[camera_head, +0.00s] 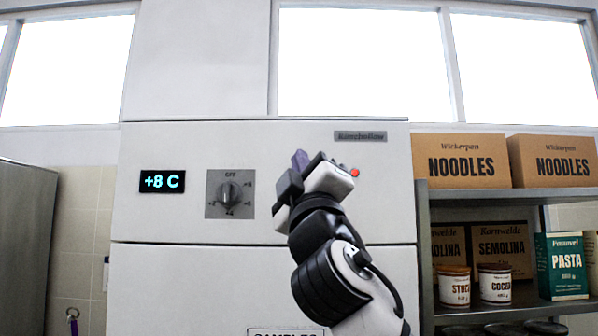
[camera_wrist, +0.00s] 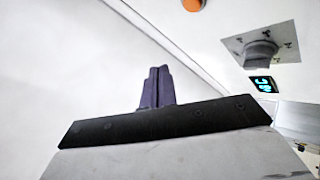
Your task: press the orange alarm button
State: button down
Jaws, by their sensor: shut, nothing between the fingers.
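The orange alarm button (camera_wrist: 193,4) shows at the top edge of the wrist view, partly cut off, on the pale cabinet front near the dial. My gripper (camera_head: 300,158) is raised before the upper cabinet panel, right of the dial. Its dark purple fingers (camera_wrist: 160,72) are shut together and empty. In the wrist view the button lies above and right of the fingertips, apart from them in the picture. I cannot tell the fingertips' distance from the panel.
The cabinet front (camera_head: 200,142) carries a dial (camera_head: 230,195) and a lit "+8 C" display (camera_head: 162,181). At right, a shelf (camera_head: 480,196) holds noodle boxes (camera_head: 462,160), jars and a pasta box (camera_head: 562,266). A grey cabinet (camera_head: 25,240) stands at left.

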jog(key=w+p, duration=0.1)
jog(key=w, duration=0.7)
jog(key=shift+p, duration=0.3)
jog(key=shift+w, duration=0.15)
dwell(1.6)
jog(key=shift+w, duration=0.3)
jog(key=shift+w, duration=0.45)
dwell(0.6)
jog(key=shift+s, duration=0.85)
jog(key=s+b, duration=0.1)
jog(key=s, duration=0.4)
jog(key=shift+b, duration=0.4)
